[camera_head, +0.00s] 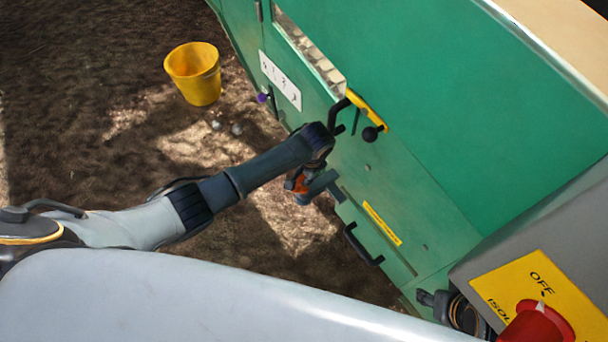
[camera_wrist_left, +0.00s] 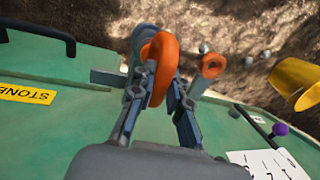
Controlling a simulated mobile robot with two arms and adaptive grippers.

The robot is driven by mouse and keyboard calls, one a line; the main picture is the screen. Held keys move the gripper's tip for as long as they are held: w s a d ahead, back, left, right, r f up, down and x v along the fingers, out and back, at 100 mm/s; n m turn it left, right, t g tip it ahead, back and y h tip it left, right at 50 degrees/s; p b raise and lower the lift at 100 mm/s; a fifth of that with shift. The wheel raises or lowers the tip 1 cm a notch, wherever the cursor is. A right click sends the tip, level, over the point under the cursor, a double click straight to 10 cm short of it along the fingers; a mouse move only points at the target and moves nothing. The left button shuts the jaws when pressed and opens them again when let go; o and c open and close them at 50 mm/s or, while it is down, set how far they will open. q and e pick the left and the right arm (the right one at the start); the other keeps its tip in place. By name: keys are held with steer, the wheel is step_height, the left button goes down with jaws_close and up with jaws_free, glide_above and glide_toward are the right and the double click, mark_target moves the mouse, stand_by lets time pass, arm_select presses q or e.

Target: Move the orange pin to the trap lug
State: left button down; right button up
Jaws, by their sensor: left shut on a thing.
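My left gripper (camera_head: 305,185) is low beside the green panel in the head view. In the left wrist view its two fingers (camera_wrist_left: 158,100) are shut on the orange pin (camera_wrist_left: 160,66), whose thick orange loop stands between them. Grey metal by the panel edge is partly hidden by the gripper, and I cannot make out the trap lug for certain.
The green panel (camera_head: 430,130) has a black handle (camera_head: 362,246), a yellow label (camera_head: 382,223) and a yellow lever (camera_head: 367,108). A yellow bucket (camera_head: 194,74) stands on the dirt floor. A red isolator switch (camera_head: 536,325) is at the lower right.

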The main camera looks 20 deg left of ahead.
arm_select(q)
steer(key=c, duration=1.2)
jaws_free()
steer(key=shift+r, duration=0.1)
steer(key=r, duration=0.4)
steer(key=s+d+r, duration=0.1)
steer(key=r, duration=0.2)
steer(key=d+r, duration=0.1)
steer(key=r, duration=0.3)
steer(key=shift+s+r, duration=0.2)
steer(key=shift+r, duration=0.1)
